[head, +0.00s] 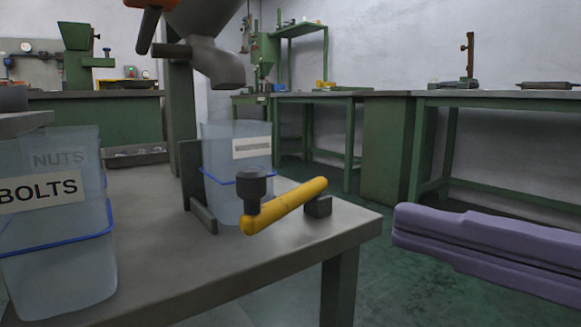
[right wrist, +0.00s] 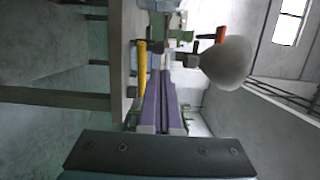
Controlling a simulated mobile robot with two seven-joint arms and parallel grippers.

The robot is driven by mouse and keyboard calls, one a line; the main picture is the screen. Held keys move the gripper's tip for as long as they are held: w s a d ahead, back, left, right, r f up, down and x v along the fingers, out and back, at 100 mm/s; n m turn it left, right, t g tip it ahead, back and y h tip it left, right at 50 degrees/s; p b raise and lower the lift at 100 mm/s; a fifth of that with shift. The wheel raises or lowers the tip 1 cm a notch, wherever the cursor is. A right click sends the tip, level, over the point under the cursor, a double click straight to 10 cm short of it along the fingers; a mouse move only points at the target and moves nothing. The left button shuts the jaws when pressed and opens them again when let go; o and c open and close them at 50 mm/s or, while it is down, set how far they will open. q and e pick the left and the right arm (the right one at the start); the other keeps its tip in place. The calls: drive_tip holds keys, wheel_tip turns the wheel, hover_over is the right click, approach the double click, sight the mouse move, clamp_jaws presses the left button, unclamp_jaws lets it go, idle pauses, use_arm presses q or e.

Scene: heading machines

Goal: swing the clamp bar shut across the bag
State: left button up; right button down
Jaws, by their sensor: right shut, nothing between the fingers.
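The yellow clamp bar (head: 288,205) lies slantwise over the near end of the bench, with a dark knob (head: 253,186) at its left end and a dark block (head: 318,206) under its right end. The translucent bag (head: 222,160), with a blue band and a pale label, stands behind the bar's left end; I cannot tell whether they touch. My right gripper (head: 398,228), with long purple fingers, is shut and empty, right of the bar and apart from it. In the right wrist view the bar (right wrist: 142,66) shows beside the fingertips. My left gripper is not in view.
A grey spout (head: 222,68) hangs above the bag, with an orange handle (head: 149,30) at its upper left. Clear bins labelled BOLTS (head: 60,235) and NUTS stand at left. The grey bench top (head: 170,270) is clear in front. Green benches stand behind.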

sight(262, 184)
drive_tip(key=p+x, duration=0.3)
drive_tip(key=x, duration=0.7)
drive_tip(key=shift+w+a, duration=0.1)
drive_tip(key=shift+a, duration=0.05)
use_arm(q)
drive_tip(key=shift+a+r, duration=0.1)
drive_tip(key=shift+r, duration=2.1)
use_arm(e)
drive_tip(key=shift+w+a, duration=0.35)
drive_tip(key=shift+a, duration=0.1)
drive_tip(key=shift+d, duration=0.1)
